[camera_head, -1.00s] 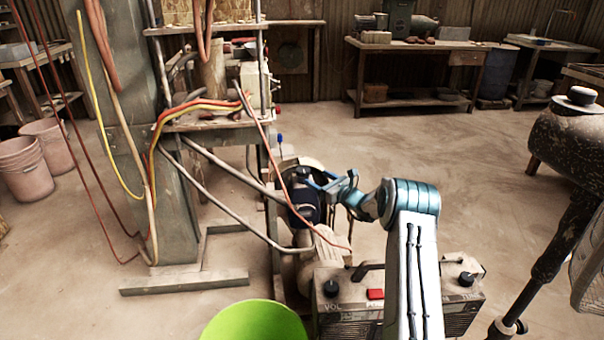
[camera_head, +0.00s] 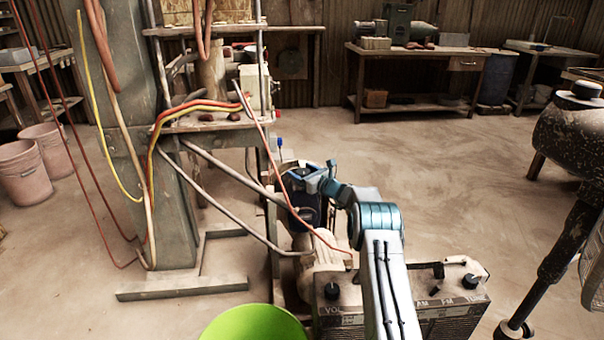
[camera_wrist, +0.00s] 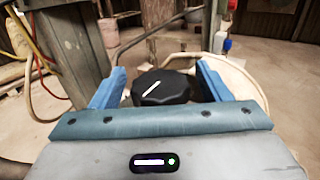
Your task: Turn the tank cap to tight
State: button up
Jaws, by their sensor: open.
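The tank cap (camera_wrist: 161,88) is a black knob with a notched rim and a white line on its top. In the wrist view it lies between the two blue fingers of my gripper (camera_wrist: 157,84), with a finger on either side. Gaps show between the cap and the fingers, so the gripper is open around or just over it. In the head view my gripper (camera_head: 310,180) is at the dark blue tank part (camera_head: 305,205) beside the press. The cap is hard to make out there, partly hidden by the gripper.
The press frame (camera_head: 150,190) with hanging hoses stands to the left. A radio (camera_head: 450,295) with knobs and a green bucket (camera_head: 255,322) are close in front. A dark stand (camera_head: 550,260) is at right. Open floor lies behind.

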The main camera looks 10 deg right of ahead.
jog(key=c, duration=1)
jog(key=shift+a, duration=0.1)
